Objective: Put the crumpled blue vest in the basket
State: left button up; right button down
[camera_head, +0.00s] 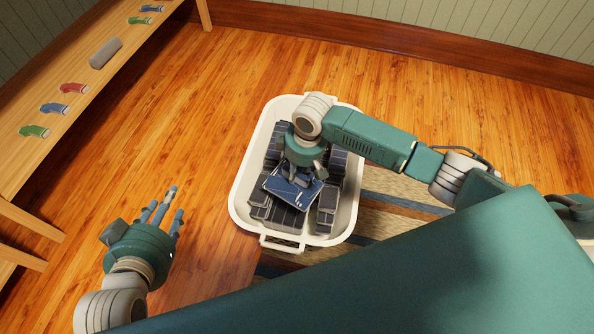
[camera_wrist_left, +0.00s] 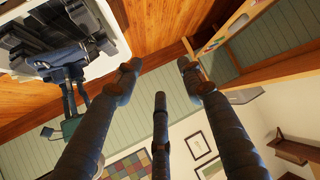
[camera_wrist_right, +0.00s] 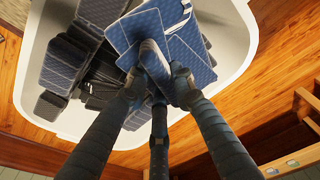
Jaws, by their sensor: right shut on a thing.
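The blue vest (camera_head: 291,190) shows as stiff, quilted blue panels at the basket's middle. It also shows in the right wrist view (camera_wrist_right: 192,62). My right gripper (camera_head: 304,172) reaches down over the white basket (camera_head: 237,190) and is shut on the vest, its fingers around the folded panels. Dark grey padded pieces (camera_head: 328,205) lie around and under the blue panels inside the basket; I cannot tell whether they belong to the vest. My left gripper (camera_head: 163,207) is open and empty, fingers spread, over the floor left of the basket.
A wooden bench (camera_head: 62,118) at the left carries several small coloured items and a grey roll (camera_head: 105,53). A striped rug (camera_head: 385,215) lies right of the basket. My teal body covers the lower right. Wood floor is clear between bench and basket.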

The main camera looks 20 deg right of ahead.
jog(key=shift+f+b, duration=0.65)
jog(key=shift+b, duration=0.15)
jog(key=shift+f+b, duration=0.55)
jog(key=shift+b, duration=0.15)
pick_arm(q)
jog(key=w+d+r+t+h, duration=0.1)
jog(key=r+t, duration=0.3)
jog(key=r, duration=0.4)
jog(key=w+d+r+t+h, duration=0.1)
jog(key=w+d+r+t, duration=0.1)
jog(key=r, duration=0.7)
jog(key=shift+w+d+r+t+h, duration=0.15)
jog(key=shift+w+r+t+h, duration=0.4)
jog(key=shift+t, duration=0.85)
jog(key=shift+w+f, duration=0.15)
jog(key=shift+f, duration=0.1)
pick_arm(e)
jog(key=shift+f, duration=0.15)
